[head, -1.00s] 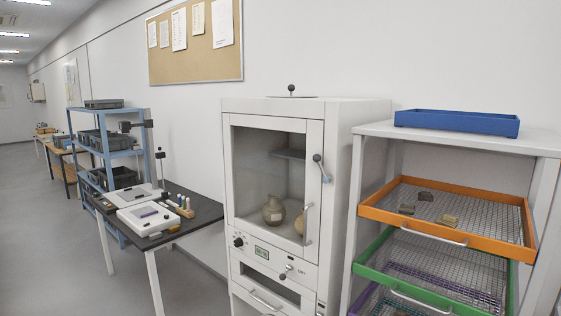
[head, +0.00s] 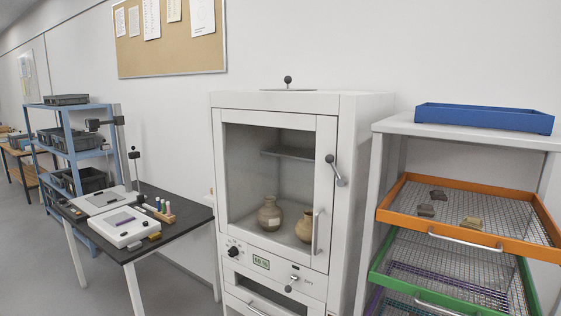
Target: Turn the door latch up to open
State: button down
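The white cabinet (head: 348,130) stands in the middle of the head view with its glass door shut. The door latch (head: 335,170) is a short metal lever with a dark ball knob, at the upper right edge of the door. Its knob end points up and to the left, with the pivot below it. A vertical door handle (head: 318,232) is mounted lower on the same side. Two clay pots, a left one (head: 270,213) and a right one (head: 304,225), show through the glass. My gripper is not in view.
A rack with an orange sieve tray (head: 405,222), a green sieve tray (head: 385,279) and a blue tray (head: 485,117) stands close on the right. A black table (head: 187,221) with instruments is on the left. The grey floor (head: 40,265) is clear there.

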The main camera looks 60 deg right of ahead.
aim_at(341, 181)
jog(key=z, duration=0.15)
jog(key=i, duration=0.95)
jog(key=z, duration=0.5)
